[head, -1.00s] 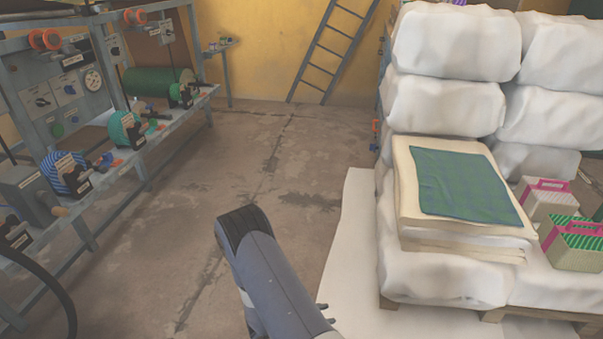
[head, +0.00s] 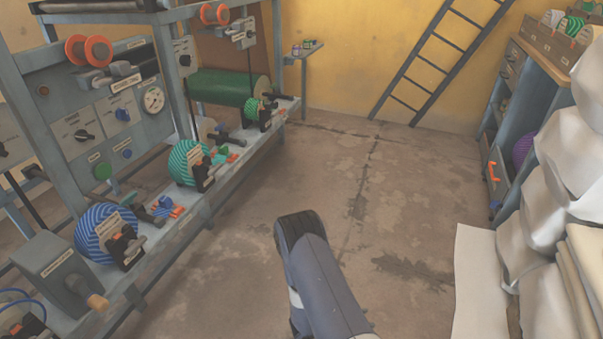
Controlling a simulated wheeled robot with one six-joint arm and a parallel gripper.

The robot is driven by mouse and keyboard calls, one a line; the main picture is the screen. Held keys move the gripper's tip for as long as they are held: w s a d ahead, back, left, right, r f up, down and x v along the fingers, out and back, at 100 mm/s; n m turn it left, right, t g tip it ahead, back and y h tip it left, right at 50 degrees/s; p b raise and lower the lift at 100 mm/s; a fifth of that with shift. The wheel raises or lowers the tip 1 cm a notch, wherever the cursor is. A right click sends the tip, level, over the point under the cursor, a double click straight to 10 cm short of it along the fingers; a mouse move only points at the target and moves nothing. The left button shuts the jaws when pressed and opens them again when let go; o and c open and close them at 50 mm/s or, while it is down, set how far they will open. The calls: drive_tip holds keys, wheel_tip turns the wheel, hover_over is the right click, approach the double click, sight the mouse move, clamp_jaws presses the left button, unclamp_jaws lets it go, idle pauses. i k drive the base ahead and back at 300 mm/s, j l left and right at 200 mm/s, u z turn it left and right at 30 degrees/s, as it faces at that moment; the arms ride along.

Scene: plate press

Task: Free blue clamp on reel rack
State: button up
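The reel rack (head: 183,225) is a blue-grey metal bench and frame on the left. On its shelf are a blue striped reel (head: 92,231), a green striped reel (head: 181,164) and a smaller green reel (head: 251,106) further back. A dark clamp with an orange part (head: 127,247) sits against the front of the blue reel. A small blue and orange piece (head: 166,207) lies on the shelf to its right. Labels are too small to read. Only a grey link of my arm shows at bottom centre, over the floor and apart from the rack. My gripper's fingers are not visible.
A panel with knobs and a gauge (head: 153,99) stands behind the reels. A grey box with a handle (head: 60,273) is at the near left. White sacks (head: 545,215) and a drawer cabinet (head: 508,120) stand at right. The concrete floor (head: 370,200) between is clear.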

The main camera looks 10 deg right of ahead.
sight(495, 205)
drive_tip(key=i+l+z, duration=0.3)
drive_tip(key=i, duration=0.55)
drive_tip(key=i+z, duration=0.35)
drive_tip(key=i, duration=0.5)
drive_tip(key=i+l+z, duration=0.35)
drive_tip(key=l, duration=0.3)
drive_tip(key=i+l+z, duration=0.3)
drive_tip(key=i+l, duration=0.2)
drive_tip(key=i, duration=0.15)
